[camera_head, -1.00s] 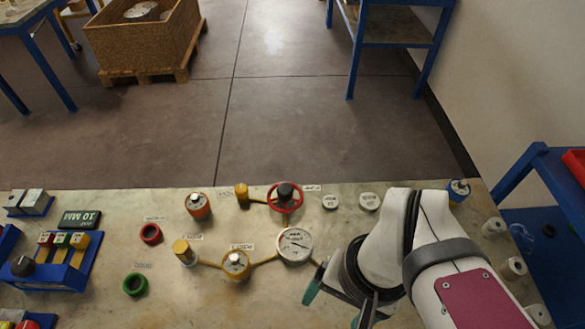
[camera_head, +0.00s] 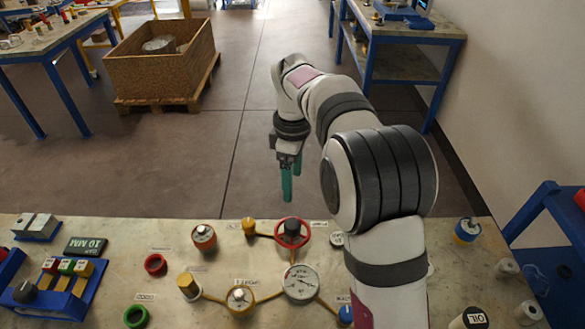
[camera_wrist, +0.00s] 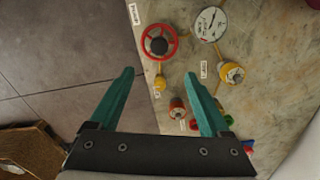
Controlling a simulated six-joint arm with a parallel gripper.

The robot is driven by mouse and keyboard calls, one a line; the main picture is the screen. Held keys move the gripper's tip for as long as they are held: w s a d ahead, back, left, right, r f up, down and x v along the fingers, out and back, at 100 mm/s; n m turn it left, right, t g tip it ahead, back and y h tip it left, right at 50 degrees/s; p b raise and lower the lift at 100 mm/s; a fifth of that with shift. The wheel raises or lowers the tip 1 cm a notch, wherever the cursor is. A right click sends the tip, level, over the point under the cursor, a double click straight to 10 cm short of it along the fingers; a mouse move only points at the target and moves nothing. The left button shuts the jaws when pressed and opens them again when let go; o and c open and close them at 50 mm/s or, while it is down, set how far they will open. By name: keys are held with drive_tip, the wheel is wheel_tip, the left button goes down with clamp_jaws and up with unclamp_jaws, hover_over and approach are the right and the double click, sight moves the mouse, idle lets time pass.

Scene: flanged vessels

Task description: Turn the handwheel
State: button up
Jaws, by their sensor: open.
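The handwheel (camera_head: 292,233) is a red ring with a dark hub, standing at the far edge of the bench. It also shows in the wrist view (camera_wrist: 159,42), upper middle, with its red spokes visible. My gripper (camera_head: 291,184) has teal fingers pointing down and hangs above and just beyond the handwheel in the head view. In the wrist view the two fingers (camera_wrist: 160,75) are wide apart with nothing between them. The gripper is apart from the wheel.
A pressure gauge (camera_head: 300,283) and a yellow-orange fitting (camera_head: 239,299) sit nearer on the bench (camera_head: 110,238). A yellow fitting (camera_head: 249,227) stands close left of the wheel, an orange vessel (camera_head: 204,237) further left. A red ring (camera_head: 155,265) and green ring (camera_head: 136,315) lie left.

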sight(292, 223)
wheel_tip(292, 223, down, 16)
drive_tip(key=shift+r, duration=0.15)
clamp_jaws()
idle(0.4)
